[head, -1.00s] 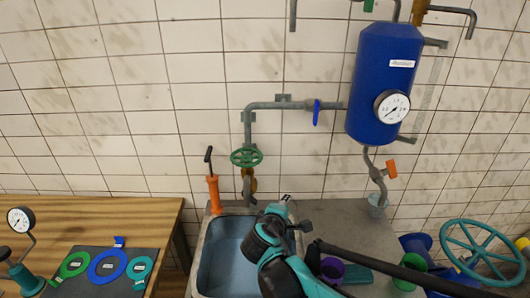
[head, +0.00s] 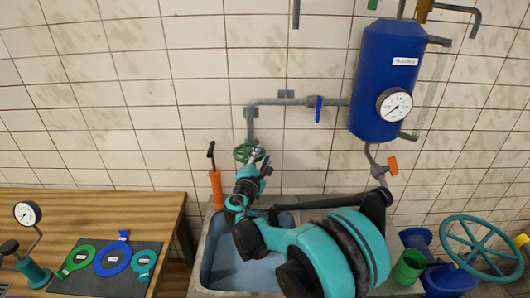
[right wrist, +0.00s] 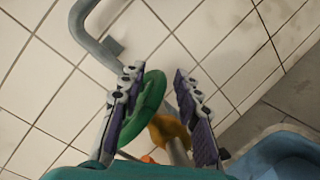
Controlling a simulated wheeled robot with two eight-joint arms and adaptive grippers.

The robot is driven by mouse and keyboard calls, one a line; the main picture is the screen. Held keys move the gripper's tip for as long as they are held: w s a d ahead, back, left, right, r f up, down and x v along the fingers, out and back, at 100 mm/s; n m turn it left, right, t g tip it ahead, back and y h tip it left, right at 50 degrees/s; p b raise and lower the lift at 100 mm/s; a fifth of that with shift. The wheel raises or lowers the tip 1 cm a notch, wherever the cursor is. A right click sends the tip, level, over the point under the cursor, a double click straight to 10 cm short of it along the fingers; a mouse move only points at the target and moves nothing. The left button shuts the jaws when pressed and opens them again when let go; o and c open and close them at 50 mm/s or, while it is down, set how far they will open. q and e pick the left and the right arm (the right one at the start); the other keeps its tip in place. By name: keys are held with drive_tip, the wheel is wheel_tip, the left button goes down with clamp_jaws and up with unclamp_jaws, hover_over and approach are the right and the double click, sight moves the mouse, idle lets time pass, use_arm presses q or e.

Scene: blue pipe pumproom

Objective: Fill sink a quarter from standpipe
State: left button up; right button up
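The grey standpipe (head: 250,122) runs down the tiled wall to a green handwheel (head: 242,152) above the sink (head: 207,245). My right gripper (head: 258,156) is at the right side of the handwheel. In the right wrist view, my right gripper (right wrist: 160,75) is open, its two purple-padded fingers apart. The green handwheel (right wrist: 150,98) shows between and behind them, nearer the left finger; contact cannot be told. A brass fitting (right wrist: 170,130) shows below it. My right arm hides the spout and part of the sink. The sink inside looks blue; I cannot tell a water level. My left gripper is not in view.
A blue tank (head: 385,75) with a gauge hangs at right. A wooden table (head: 100,212) with coloured rings is at left. A large teal wheel (head: 482,248) and blue parts are at right.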

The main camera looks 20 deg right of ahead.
drive_tip(key=shift+x, duration=1.7)
drive_tip(key=shift+r, duration=0.1)
clamp_jaws()
drive_tip(key=shift+s, duration=0.15)
drive_tip(key=shift+s+a+m+h, duration=0.1)
drive_tip(key=shift+m+h, duration=0.2)
drive_tip(key=shift+s+a+m+g+h+b, duration=0.1)
drive_tip(key=shift+s+m+g+h+b, duration=0.3)
drive_tip(key=shift+m+g+h, duration=0.55)
drive_tip(key=shift+s+a+m+g+h, duration=0.1)
drive_tip(key=shift+s+m+g+h, duration=0.2)
drive_tip(key=shift+m+g+h, duration=0.45)
drive_tip(key=shift+s+a+m+g+h, duration=0.1)
drive_tip(key=shift+s+m+g+h, duration=0.2)
drive_tip(key=shift+m+g+h, duration=0.45)
drive_tip(key=shift+s+a+m+g+h, duration=0.1)
drive_tip(key=shift+s+m+g+h, duration=0.35)
drive_tip(key=shift+g, duration=0.6)
